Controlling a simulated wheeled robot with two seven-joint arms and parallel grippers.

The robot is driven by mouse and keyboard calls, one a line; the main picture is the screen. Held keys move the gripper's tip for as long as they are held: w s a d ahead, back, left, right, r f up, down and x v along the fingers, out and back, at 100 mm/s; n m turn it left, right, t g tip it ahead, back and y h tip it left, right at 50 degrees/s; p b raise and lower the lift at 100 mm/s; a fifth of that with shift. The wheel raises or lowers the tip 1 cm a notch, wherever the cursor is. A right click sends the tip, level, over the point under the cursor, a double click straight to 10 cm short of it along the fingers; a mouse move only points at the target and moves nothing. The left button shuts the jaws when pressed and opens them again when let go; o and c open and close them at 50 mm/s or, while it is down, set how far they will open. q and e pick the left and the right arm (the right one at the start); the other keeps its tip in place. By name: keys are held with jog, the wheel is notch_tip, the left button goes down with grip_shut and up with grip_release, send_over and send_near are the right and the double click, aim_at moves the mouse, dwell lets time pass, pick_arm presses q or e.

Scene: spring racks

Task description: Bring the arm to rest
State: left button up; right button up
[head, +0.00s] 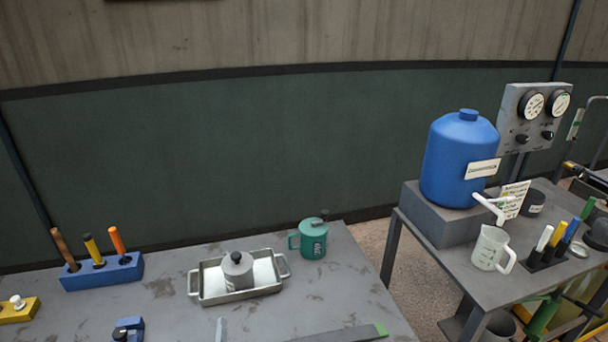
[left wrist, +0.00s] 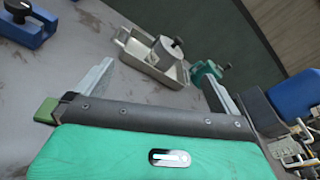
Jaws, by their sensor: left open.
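My left gripper (left wrist: 160,82) shows in the left wrist view with its two pale grey fingers wide apart and nothing between them. It is open and empty. The metal tray (left wrist: 125,40) with a grey lidded pot (left wrist: 166,50) lies beyond the fingers, apart from them. In the head view only a small part of this gripper seems to show at the bottom edge. My right gripper is in neither view.
On the table stand the tray (head: 215,298), a green mug (head: 314,242), a blue rack (head: 102,276) with handled tools, a small blue block (head: 130,327) and a yellow block (head: 18,311). The right-hand table carries a blue tank (head: 455,160), a white jug (head: 489,248) and a gauge box (head: 515,119).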

pick_arm(q)
jog(key=s+f+n+g+h, duration=0.1)
jog(key=s+f+n+g, duration=0.25)
jog(key=s+n, duration=0.45)
jog(key=s+f+n+g+h, duration=0.1)
jog(key=s+f+n+g, duration=0.1)
jog(key=s+n+g, duration=0.6)
jog(key=s+f+n+g+h, duration=0.1)
jog(key=s+f+n, duration=0.1)
jog(key=s+n, duration=0.65)
notch_tip(320, 180, down, 37)
jog(key=w+n+g+b, duration=0.1)
jog(key=n+b, duration=0.1)
jog(key=b, duration=0.3)
jog(key=s+a+f+g+b, duration=0.1)
jog(key=s+a+f+b, duration=0.2)
jog(key=s+f, duration=1.5)
notch_tip(320, 180, down, 4)
jog(key=shift+s+a+r, duration=0.1)
jog(key=shift+s+a, duration=0.05)
jog(key=shift+a, duration=0.1)
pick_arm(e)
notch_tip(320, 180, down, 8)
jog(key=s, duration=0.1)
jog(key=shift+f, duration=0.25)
